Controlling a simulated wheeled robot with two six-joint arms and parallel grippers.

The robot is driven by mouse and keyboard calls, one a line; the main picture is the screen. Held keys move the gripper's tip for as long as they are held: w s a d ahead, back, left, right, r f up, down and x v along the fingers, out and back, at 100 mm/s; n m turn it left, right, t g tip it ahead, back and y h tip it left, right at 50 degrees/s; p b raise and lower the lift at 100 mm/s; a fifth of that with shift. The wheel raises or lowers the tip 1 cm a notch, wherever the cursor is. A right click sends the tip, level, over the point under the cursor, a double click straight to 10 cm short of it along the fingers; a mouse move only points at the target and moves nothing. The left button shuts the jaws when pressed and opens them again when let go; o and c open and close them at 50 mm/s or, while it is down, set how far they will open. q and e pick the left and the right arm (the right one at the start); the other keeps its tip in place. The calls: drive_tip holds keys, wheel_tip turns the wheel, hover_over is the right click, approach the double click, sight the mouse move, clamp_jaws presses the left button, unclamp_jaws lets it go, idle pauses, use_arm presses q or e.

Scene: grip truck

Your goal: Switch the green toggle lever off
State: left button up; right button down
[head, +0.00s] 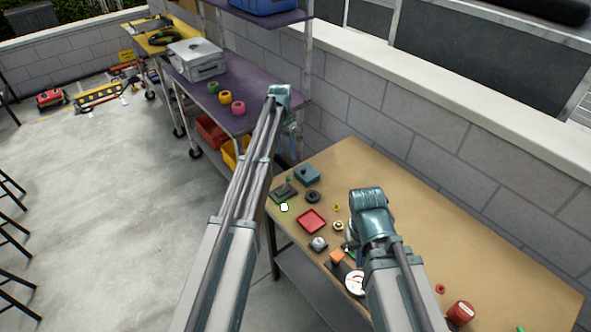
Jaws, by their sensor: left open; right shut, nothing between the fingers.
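A small green lever (288,180) stands up from a dark green base (283,193) at the left end of the wooden workbench (470,235). It looks like the toggle lever; its on or off position is too small to tell. My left gripper (292,158) hangs from its wrist just beyond the bench's left end, above and apart from the lever. It is open and empty, with its fingertips hard to make out. My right gripper (350,250) is over the bench's middle, near several small parts. It is shut and empty, partly hidden by its own wrist.
Near the lever are a blue-grey box (307,174), a black round knob (312,196) and a white button (284,208).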

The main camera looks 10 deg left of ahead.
sight(289, 177)
use_arm(q)
drive_tip(key=f+b, duration=0.9)
drive_tip(key=d+f+b, duration=0.1)
drive_tip(key=f+b, duration=0.4)
drive_tip(key=shift+s, duration=0.3)
use_arm(e)
wheel_tip(289, 177, down, 14)
use_arm(q)
drive_tip(key=shift+r, duration=0.1)
use_arm(e)
drive_tip(key=shift+r, duration=0.1)
use_arm(q)
clamp_jaws()
idle(0.4)
